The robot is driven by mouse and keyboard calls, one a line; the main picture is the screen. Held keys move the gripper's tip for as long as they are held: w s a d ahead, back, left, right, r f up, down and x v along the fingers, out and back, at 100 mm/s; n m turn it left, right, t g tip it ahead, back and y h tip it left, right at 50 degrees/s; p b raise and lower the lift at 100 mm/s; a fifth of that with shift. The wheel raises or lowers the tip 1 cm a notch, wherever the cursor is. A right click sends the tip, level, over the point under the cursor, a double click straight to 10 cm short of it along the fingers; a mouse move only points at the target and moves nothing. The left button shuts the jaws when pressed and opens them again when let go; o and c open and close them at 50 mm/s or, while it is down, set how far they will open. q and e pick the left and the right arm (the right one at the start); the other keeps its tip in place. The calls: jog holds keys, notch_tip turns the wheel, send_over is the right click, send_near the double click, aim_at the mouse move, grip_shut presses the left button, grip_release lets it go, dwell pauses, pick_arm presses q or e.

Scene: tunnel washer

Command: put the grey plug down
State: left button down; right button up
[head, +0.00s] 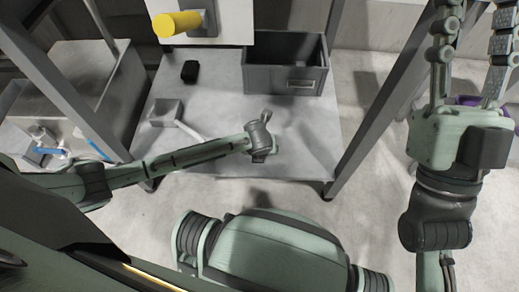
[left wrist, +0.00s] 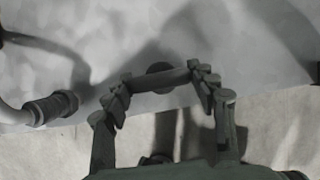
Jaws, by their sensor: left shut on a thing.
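A dark grey bin (head: 285,82) stands at the table's back right. A yellow cylinder (head: 178,23) juts out above. A hose end (left wrist: 50,108) lies left of my left gripper.

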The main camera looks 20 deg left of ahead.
pick_arm(q)
jog(key=shift+f, duration=0.1)
jog(key=c, duration=0.5)
grip_release()
jog(key=shift+r, duration=0.45)
jog(key=shift+p+v, duration=2.05)
jog(key=shift+v, duration=3.65)
pick_arm(e)
jog(key=shift+w+a+f+g+h, duration=0.3)
jog(key=shift+w+f+g, duration=0.5)
jog(key=shift+f+g, duration=0.6)
jog(key=shift+w+a+f+g+h, duration=0.3)
jog(key=shift+w+f+g, duration=0.6)
jog(key=shift+f, duration=0.95)
jog(key=shift+w+a+f+g+h, duration=0.15)
jog(key=shift+w+f+g+h, duration=0.4)
jog(key=shift+f+g, duration=0.9)
jog(key=shift+w+f, duration=0.1)
